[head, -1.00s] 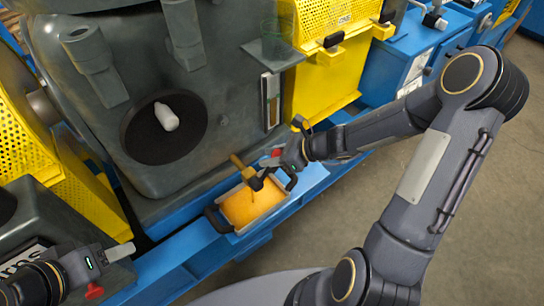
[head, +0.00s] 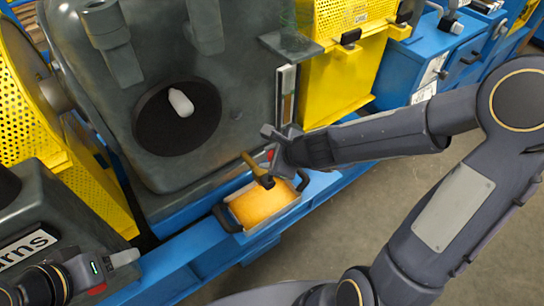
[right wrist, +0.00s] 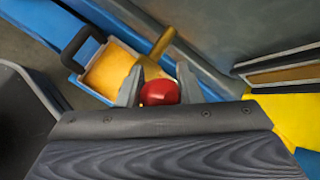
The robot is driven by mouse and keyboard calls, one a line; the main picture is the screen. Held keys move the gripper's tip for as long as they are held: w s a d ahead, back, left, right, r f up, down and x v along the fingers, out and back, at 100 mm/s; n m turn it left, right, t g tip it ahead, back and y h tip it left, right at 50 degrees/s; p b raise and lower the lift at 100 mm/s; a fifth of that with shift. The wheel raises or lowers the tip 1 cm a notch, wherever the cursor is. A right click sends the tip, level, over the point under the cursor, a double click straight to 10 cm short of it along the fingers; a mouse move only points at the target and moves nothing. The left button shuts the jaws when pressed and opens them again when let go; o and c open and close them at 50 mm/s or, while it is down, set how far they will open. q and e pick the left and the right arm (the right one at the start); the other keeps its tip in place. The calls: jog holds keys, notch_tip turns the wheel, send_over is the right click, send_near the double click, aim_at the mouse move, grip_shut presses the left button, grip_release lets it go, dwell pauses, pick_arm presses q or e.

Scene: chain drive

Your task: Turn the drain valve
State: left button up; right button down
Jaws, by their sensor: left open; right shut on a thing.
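The drain valve's brass spout (head: 256,170) sticks out low on the grey housing (head: 225,130), over a tray of amber oil (head: 262,203). It also shows in the right wrist view (right wrist: 163,42). My right gripper (head: 274,150) is at the valve, its wrist tilted. In the right wrist view, its two fingers (right wrist: 159,88) are on either side of the round red valve handle (right wrist: 159,93) and shut on it. In the head view the handle is mostly hidden by the gripper. My left gripper (head: 124,258) is open and empty at the lower left, away from the valve.
A white bottle (head: 181,102) lies on a black round patch on the housing. A sight gauge (head: 286,94) is above the valve. Yellow guards (head: 335,75) stand behind and at left. The blue base rail (head: 165,274) runs below; floor at right is clear.

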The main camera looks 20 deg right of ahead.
jog(key=shift+s+a+f+n+t+h+b, duration=0.15)
jog(key=shift+s+a+n+t+h+b, duration=0.15)
jog(key=shift+a+h, duration=0.3)
dwell(0.5)
jog(key=c, duration=1)
grip_release()
jog(key=shift+s+r, duration=0.1)
jog(key=shift+r, duration=0.3)
jog(key=p+v, duration=0.4)
jog(key=v, duration=0.2)
jog(key=shift+s+r+p, duration=0.15)
jog(key=shift+r+p, duration=0.1)
jog(key=shift+p, duration=0.1)
jog(key=shift+s+d+r, duration=0.1)
jog(key=shift+s+d, duration=0.05)
jog(key=shift+s, duration=0.15)
